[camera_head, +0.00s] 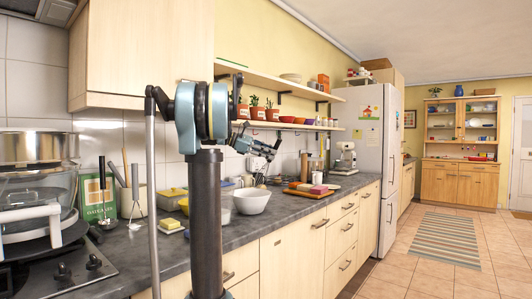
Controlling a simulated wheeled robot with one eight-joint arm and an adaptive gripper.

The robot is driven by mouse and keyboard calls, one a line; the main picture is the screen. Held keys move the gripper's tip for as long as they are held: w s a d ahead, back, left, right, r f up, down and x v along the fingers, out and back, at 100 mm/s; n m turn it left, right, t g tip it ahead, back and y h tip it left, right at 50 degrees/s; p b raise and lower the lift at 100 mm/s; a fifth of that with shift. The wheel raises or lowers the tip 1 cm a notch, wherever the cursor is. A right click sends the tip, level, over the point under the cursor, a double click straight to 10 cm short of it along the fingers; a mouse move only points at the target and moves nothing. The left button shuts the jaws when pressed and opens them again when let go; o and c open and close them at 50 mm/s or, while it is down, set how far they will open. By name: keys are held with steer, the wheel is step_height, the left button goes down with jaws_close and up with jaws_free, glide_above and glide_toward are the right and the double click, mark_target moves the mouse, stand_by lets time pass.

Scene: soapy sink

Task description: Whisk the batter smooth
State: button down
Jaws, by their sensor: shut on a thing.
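A white bowl (252,202) stands upright on the dark counter, to the right of my arm's column. Its inside is hardly visible from this low angle, so I cannot see any batter. My gripper (268,151) is in the air above the bowl, small in the view, and shut on a thin object that appears to be the whisk (259,166). The whisk is hard to make out at this size, and I cannot tell whether its lower end is inside the bowl.
A dark counter (290,207) runs along the wall. On the left are a stove (62,270), a butter dish (171,224) and a crock of utensils. Farther right are a cutting board (305,190) and a stand mixer (345,157).

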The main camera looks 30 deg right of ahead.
mark_target(258, 174)
steer(key=shift+w+a+f, duration=0.3)
steer(key=shift+w+f, duration=0.55)
steer(key=shift+f, duration=0.55)
steer(key=shift+w+a+f, duration=0.25)
steer(key=shift+w+f, duration=0.55)
steer(key=shift+f, duration=0.6)
steer(key=shift+w+a+f, duration=0.3)
steer(key=shift+w+f, duration=0.55)
steer(key=shift+f, duration=0.55)
steer(key=shift+f, duration=1.1)
steer(key=shift+r, duration=0.2)
steer(key=shift+w, duration=0.15)
